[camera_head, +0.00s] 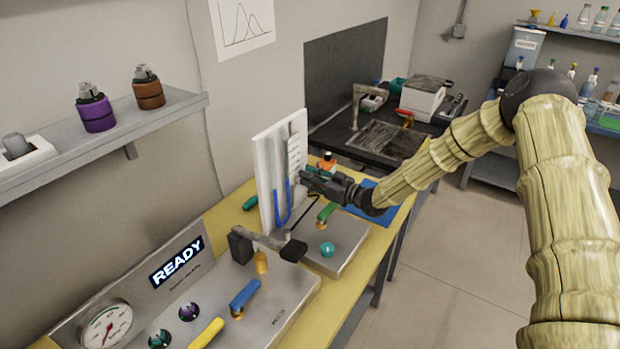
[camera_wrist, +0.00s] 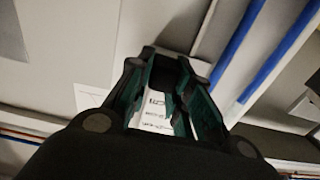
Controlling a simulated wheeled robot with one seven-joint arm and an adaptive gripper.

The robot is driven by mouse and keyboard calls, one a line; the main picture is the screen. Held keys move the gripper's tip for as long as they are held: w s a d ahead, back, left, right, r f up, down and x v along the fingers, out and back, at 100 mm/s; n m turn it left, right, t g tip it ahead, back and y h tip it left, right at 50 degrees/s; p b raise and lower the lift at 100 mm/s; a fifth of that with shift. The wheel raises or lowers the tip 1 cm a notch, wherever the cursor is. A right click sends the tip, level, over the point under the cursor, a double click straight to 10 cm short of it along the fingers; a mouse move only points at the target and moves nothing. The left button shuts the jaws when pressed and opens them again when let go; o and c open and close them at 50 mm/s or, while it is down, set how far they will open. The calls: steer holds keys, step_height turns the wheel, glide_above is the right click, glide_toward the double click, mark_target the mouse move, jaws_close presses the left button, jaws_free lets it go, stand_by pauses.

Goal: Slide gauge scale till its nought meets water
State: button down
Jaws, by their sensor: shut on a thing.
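The gauge is an upright white board (camera_head: 266,172) with a U-shaped tube of blue water (camera_head: 279,215) on its face. The white gauge scale (camera_head: 293,155) with dark marks stands beside the tube on the board. My gripper (camera_head: 308,182) is at the scale's lower part, shut on it. In the wrist view the scale (camera_wrist: 152,122) shows between the fingers of my gripper (camera_wrist: 163,75), with blurred printed marks. The blue water columns (camera_wrist: 275,60) run to the right of the fingers there. The scale's nought is too small to tell, and my fingers hide part of the scale.
A metal panel with a READY display (camera_head: 177,261), a dial (camera_head: 104,325) and several coloured handles stands in front on the yellow bench (camera_head: 350,290). A teal knob (camera_head: 327,249) and a green handle (camera_head: 327,212) sit just below my gripper. Open floor lies to the right.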

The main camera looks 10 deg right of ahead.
steer(key=shift+f+b, duration=0.6)
steer(key=shift+f, duration=0.1)
steer(key=shift+r, duration=0.1)
steer(key=c, duration=1.3)
jaws_free()
steer(key=shift+d, duration=0.1)
steer(key=v, duration=1.2)
steer(key=shift+r, duration=0.1)
